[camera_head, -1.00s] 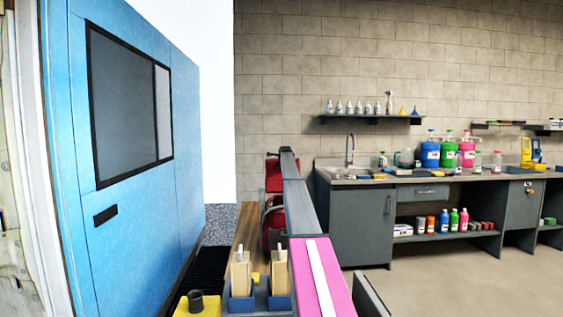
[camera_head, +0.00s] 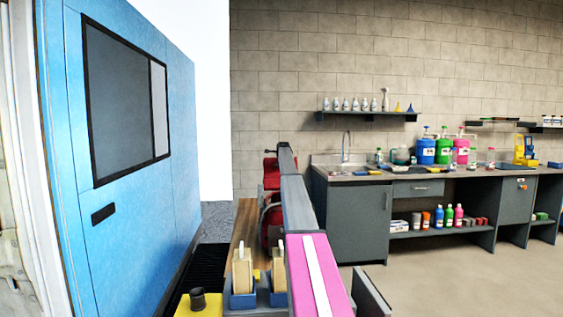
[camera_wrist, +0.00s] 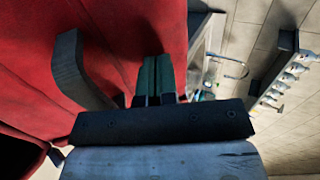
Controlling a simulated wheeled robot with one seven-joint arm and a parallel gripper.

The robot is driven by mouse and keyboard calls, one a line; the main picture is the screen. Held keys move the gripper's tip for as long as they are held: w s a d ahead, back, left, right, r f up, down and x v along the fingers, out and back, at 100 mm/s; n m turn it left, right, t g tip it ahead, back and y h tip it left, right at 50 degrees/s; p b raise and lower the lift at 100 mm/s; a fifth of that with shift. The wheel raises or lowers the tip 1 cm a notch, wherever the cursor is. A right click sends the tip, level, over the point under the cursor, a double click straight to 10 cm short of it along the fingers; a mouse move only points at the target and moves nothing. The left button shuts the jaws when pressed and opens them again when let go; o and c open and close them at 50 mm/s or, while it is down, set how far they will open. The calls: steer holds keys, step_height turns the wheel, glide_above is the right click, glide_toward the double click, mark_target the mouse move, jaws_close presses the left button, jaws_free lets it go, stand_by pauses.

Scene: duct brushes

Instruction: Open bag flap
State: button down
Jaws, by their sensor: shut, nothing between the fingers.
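A dark curved strap or handle (camera_wrist: 80,72) stands out to the left of my fingers. My gripper (camera_wrist: 158,62) shows in the wrist view with its green fingertips together, empty, pointing along the red fabric. I cannot tell whether they touch it. The flap's edge cannot be made out. The gripper is not clear in the head view.
A blue van-like panel (camera_head: 120,215) with a dark window is at left.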

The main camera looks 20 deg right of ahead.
steer(key=v, duration=1)
steer(key=shift+s, duration=0.15)
